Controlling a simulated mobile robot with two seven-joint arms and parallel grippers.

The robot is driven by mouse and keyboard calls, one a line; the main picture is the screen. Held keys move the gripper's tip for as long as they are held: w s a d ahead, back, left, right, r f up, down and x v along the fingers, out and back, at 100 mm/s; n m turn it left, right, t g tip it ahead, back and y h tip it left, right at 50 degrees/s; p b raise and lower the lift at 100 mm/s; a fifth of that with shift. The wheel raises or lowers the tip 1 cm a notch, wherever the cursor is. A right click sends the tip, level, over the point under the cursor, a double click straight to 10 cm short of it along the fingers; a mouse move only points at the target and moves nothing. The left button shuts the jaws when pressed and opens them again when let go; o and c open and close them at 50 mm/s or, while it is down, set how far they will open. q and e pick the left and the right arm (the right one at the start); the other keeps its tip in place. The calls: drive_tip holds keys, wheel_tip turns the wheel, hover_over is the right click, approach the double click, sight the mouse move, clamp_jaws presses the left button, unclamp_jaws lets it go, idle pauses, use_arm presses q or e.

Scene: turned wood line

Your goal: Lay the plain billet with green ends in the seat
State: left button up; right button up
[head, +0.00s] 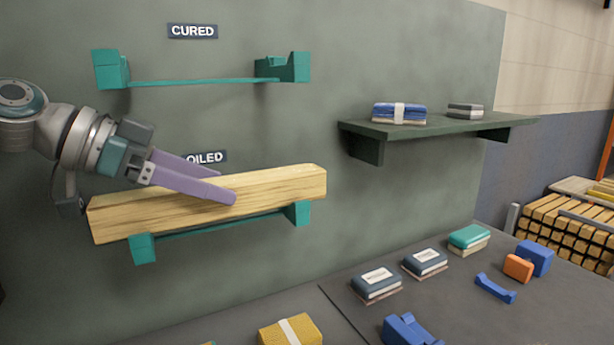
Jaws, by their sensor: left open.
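A long plain wooden billet (275,192) lies across the two teal end brackets of the lower seat (143,249); no green shows on the parts of its ends that I see. My left gripper (227,186) is open at the billet. One purple finger crosses the billet's front face and the other is above and behind it; I cannot tell whether either touches. The upper teal seat (180,82), under the CURED sign (192,31), is empty. My right gripper is not in view.
The lower sign (211,156) is partly hidden by my gripper; "OILED" reads. A green shelf (440,125) at right carries a blue strapped bundle (399,113) and a grey block (465,110). The bench below holds books (376,284), blue pieces (495,289) and a yellow strapped bundle (290,332).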

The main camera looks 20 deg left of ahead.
use_arm(q)
drive_tip(key=shift+r, duration=0.1)
drive_tip(key=shift+r+p, duration=0.35)
drive_tip(key=shift+p, duration=0.1)
wheel_tip(320, 180, up, 5)
drive_tip(key=b, duration=0.3)
hover_over(116, 198)
drive_tip(key=shift+w+d+f, duration=0.15)
drive_tip(key=shift+w+d, duration=0.1)
drive_tip(key=shift+w, duration=0.05)
drive_tip(key=shift+s+a+r, duration=0.2)
drive_tip(key=shift+s+r, duration=0.1)
drive_tip(key=shift+s, duration=0.05)
